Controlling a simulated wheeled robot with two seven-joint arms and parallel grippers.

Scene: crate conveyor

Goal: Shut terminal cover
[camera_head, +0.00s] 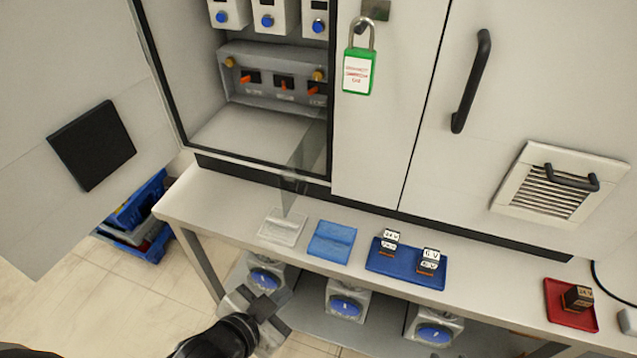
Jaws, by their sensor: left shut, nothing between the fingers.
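The terminal block (275,97) is a grey panel with orange levers and yellow-brown knobs, inside the open cabinet at upper left. A clear, greyish flap (300,160), which looks like the terminal cover, juts out below and in front of the block's right part. It stands away from the levers, leaving them exposed; its hinge line is hard to make out. My left gripper (262,308) is at the bottom, in front of the bench and well below the flap. It is shut and empty, touching neither flap nor block. My right gripper is out of view.
The open cabinet door (75,95) fills the left. The bench (215,205) holds a white tray (282,227), a blue cloth-like pad (332,240), a blue tray (380,262) with labelled blocks and a red tray (556,300). A green padlock (358,72) hangs right of the opening.

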